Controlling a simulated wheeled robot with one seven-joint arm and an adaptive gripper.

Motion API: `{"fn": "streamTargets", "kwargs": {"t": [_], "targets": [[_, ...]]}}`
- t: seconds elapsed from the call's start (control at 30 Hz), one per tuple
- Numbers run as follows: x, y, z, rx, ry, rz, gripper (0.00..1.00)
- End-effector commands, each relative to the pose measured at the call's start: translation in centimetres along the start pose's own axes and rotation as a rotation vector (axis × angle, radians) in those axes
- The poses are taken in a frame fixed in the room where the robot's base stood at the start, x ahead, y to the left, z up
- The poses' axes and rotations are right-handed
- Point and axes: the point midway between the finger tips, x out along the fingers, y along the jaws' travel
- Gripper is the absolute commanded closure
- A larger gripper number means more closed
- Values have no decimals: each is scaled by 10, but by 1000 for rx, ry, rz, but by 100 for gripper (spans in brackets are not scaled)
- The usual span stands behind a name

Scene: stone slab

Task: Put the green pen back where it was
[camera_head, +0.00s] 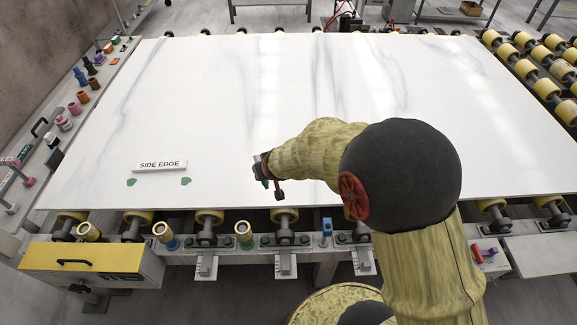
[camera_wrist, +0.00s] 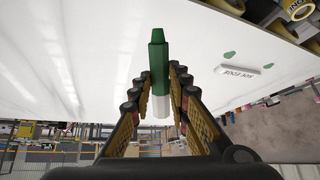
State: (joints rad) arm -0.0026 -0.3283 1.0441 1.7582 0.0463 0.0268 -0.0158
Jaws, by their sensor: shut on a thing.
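The green pen (camera_wrist: 157,62) has a dark green cap end and a white lower part, and sits between the finger pads in the wrist view. My gripper (camera_wrist: 158,78) is shut on it, with the green end reaching out past the fingertips. In the head view my gripper (camera_head: 268,178) hangs over the near part of the white marble slab (camera_head: 300,100); a little green shows at its tip. I cannot tell the exact gap between pen and slab.
A white "SIDE EDGE" sign (camera_head: 160,165) lies on the slab to the left of my gripper, with two small green patches (camera_head: 131,182) (camera_head: 186,181) near it. Rollers (camera_head: 209,217) line the front edge. A ledge with coloured items (camera_head: 75,108) runs along the left. The slab's middle is clear.

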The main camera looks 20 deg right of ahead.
Motion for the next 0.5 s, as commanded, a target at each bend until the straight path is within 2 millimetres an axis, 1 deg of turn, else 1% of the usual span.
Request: {"fn": "streamTargets", "kwargs": {"t": [0.23,0.47,0.5], "targets": [[0,2,0,-2,-27,8,100],[1,2,-1,-1,-122,11,100],[3,4,2,3,-143,15,100]]}}
